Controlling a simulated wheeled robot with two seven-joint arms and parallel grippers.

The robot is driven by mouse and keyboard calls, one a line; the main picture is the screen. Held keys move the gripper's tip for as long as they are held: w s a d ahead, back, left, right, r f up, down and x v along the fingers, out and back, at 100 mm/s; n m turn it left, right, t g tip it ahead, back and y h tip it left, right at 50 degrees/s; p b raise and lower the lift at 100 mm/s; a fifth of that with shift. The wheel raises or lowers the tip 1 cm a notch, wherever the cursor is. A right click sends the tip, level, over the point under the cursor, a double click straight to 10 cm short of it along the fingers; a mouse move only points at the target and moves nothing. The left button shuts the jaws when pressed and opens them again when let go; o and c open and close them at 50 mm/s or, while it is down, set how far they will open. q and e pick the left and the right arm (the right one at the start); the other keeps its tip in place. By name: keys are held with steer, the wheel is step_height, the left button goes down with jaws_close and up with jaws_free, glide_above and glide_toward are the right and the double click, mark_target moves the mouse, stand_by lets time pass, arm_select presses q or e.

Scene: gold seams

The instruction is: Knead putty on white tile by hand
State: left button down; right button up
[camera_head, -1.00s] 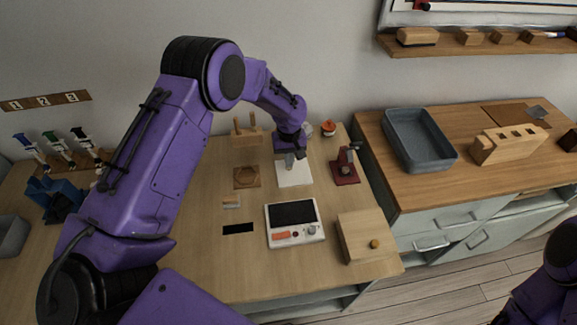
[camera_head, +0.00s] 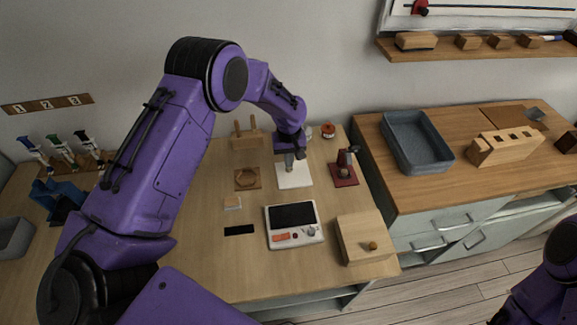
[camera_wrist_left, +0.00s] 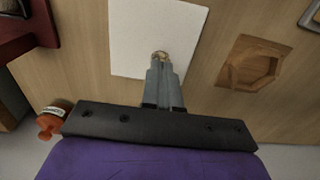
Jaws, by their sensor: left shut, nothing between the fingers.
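The white tile (camera_head: 296,178) lies flat on the wooden table, and it also fills the top middle of the left wrist view (camera_wrist_left: 140,30). My left gripper (camera_head: 289,165) is shut and points down over the tile's back edge. My right gripper is not in view.
A wooden piece with a hexagonal recess (camera_head: 247,179) lies left of the tile. A dark red stand (camera_head: 345,172) is on the right. A white scale (camera_head: 294,225) and a wooden box (camera_head: 362,238) sit in front. An orange-topped jar (camera_head: 328,130) stands behind.

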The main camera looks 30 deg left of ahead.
arm_select(q)
steer(key=shift+r, duration=0.1)
steer(key=shift+f+b, duration=0.35)
steer(key=shift+f, duration=0.05)
steer(key=shift+f, duration=0.3)
steer(key=shift+r, duration=0.1)
stand_by(0.9)
steer(key=shift+r+p, duration=0.65)
steer(key=shift+p, duration=0.35)
steer(key=shift+f, duration=0.25)
